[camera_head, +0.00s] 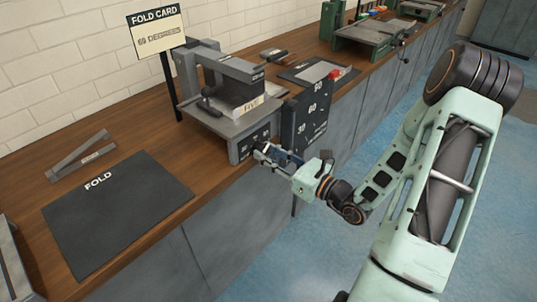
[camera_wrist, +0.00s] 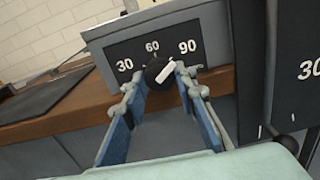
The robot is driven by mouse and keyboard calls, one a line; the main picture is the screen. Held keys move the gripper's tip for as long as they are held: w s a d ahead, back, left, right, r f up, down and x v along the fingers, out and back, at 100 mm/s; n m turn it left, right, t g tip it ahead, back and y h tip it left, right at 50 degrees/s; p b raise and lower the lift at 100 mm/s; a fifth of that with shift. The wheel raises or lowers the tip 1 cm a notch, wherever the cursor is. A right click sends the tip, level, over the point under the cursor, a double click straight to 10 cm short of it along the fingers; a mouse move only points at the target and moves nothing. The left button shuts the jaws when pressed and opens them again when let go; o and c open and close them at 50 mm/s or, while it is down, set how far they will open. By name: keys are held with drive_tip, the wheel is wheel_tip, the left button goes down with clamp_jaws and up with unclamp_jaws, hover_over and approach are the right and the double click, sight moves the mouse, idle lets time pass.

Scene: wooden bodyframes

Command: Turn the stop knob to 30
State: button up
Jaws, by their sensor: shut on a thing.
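The stop knob (camera_wrist: 159,72) is a round black dial with a white bar on a black scale plate marked 30, 60 and 90. Its white bar tilts up to the right, towards the 90 side. My gripper (camera_wrist: 156,82) has its two blue-grey fingers on either side of the knob and is shut on it. In the head view my gripper (camera_head: 262,153) is at the low front panel of the grey folding machine (camera_head: 215,118). The fingers hide the knob there.
A tall black plate (camera_head: 312,112) marked 90, 60 and 30 stands right of the machine, close to my gripper. A FOLD CARD sign (camera_head: 157,30) stands behind. A dark FOLD mat (camera_head: 115,215) lies at left on the wooden bench. The floor in front is clear.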

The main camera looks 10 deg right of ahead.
drive_tip(key=n+b, duration=0.2)
drive_tip(key=n, duration=0.1)
drive_tip(key=shift+f, duration=0.15)
drive_tip(key=n+b, duration=1.4)
drive_tip(key=shift+n, duration=0.3)
drive_tip(key=n, duration=0.5)
drive_tip(key=shift+r, duration=0.2)
drive_tip(key=shift+n, duration=0.3)
drive_tip(key=o, duration=1.2)
drive_tip(key=shift+c, duration=0.2)
drive_tip(key=shift+d, duration=0.1)
